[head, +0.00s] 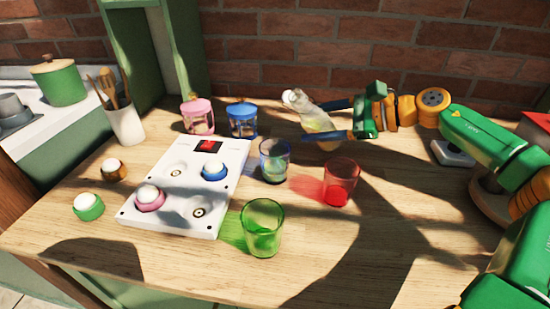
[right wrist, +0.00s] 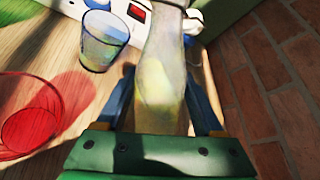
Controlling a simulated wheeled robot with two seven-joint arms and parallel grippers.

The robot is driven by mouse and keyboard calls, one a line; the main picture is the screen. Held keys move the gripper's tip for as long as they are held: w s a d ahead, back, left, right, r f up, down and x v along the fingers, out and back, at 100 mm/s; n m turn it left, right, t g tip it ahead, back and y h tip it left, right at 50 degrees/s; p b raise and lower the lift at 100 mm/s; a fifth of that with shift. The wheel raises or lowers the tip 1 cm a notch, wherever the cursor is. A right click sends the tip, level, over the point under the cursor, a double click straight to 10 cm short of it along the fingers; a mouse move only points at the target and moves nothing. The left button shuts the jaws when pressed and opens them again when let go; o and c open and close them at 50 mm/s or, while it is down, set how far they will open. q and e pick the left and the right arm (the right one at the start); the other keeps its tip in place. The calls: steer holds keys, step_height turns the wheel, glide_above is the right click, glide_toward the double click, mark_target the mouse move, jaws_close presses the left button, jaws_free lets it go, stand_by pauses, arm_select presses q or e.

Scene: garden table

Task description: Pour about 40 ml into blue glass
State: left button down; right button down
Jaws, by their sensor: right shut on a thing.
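A clear bottle (head: 316,122) with pale yellow liquid is held in my right gripper (head: 338,120). The bottle leans with its mouth to the upper left, and its liquid also shows in the right wrist view (right wrist: 160,85). The blue glass (head: 275,162) stands upright on the table, in front and to the left of the bottle. In the right wrist view the blue glass (right wrist: 103,42) has a yellowish tint low inside; I cannot tell for certain how much liquid that is. No stream of liquid shows. My left gripper is not in view.
A red glass (head: 341,181) and a green glass (head: 262,228) stand nearby. A white panel (head: 187,190) with coloured knobs lies to the left. A brick wall closes the back.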

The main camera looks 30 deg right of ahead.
steer(key=m+y+b, duration=0.1)
steer(key=b, duration=0.1)
steer(key=m+t+y+b, duration=0.1)
steer(key=b, duration=0.1)
steer(key=m+y+b, duration=0.1)
steer(key=b, duration=0.1)
steer(key=shift+w+d+f+m, duration=0.1)
steer(key=shift+d+f+m, duration=0.15)
steer(key=shift+m, duration=0.15)
steer(key=shift+r+t+y+b, duration=0.1)
steer(key=shift+t+y+b, duration=0.2)
steer(key=shift+y+b, duration=0.1)
steer(key=shift+a+r+m+t+b, duration=0.1)
steer(key=shift+r+m+t+b, duration=0.3)
steer(key=shift+m, duration=0.3)
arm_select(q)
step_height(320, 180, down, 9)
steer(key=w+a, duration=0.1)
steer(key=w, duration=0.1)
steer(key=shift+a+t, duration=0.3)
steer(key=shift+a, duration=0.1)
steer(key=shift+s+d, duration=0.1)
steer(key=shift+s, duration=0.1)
arm_select(e)
steer(key=shift+f, duration=0.1)
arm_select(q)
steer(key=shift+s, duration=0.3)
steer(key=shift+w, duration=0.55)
